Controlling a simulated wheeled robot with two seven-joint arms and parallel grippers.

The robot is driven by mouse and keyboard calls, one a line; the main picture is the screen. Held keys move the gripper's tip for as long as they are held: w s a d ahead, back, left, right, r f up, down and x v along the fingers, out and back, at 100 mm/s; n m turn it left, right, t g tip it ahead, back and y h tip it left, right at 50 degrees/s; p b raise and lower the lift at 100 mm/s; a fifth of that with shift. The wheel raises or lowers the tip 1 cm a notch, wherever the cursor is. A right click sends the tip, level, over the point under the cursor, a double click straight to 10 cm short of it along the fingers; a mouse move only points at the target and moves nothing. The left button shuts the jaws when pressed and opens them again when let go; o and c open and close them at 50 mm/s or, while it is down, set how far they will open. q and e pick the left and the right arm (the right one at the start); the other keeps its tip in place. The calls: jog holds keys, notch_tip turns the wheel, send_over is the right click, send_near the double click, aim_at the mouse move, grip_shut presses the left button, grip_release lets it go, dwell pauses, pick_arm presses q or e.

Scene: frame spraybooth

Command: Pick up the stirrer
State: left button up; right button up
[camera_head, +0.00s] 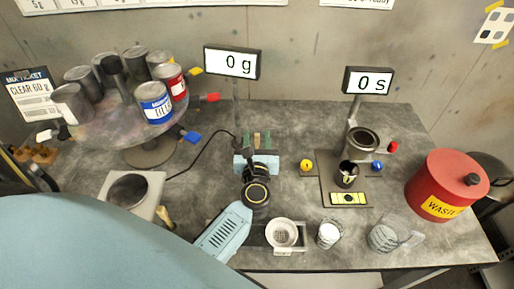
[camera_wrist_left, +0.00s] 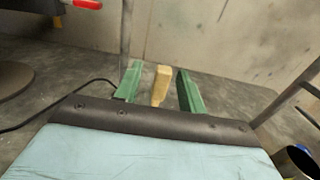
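A pale wooden stick, which looks like the stirrer (camera_wrist_left: 160,86), stands up between the green fingers of my left gripper (camera_wrist_left: 160,90) in the left wrist view. A gap shows on each side of it, so the fingers are open around it and do not grip it. In the head view my left gripper (camera_head: 256,140) is at the middle of the table, below the "0 g" display, with the stick's brownish top between the fingers. The stick's lower end is hidden behind the gripper body. My right gripper is not in view.
A round rack of cans (camera_head: 110,115) stands left, above a plate (camera_head: 128,192). The "0 g" display (camera_head: 232,63) is behind my gripper. Right are a dark cup (camera_head: 347,175), strainer (camera_head: 282,234), white cup (camera_head: 328,236), clear jug (camera_head: 383,238) and red waste bin (camera_head: 445,180).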

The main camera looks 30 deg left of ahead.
pick_arm(q)
grip_shut()
jog(key=shift+r, duration=0.1)
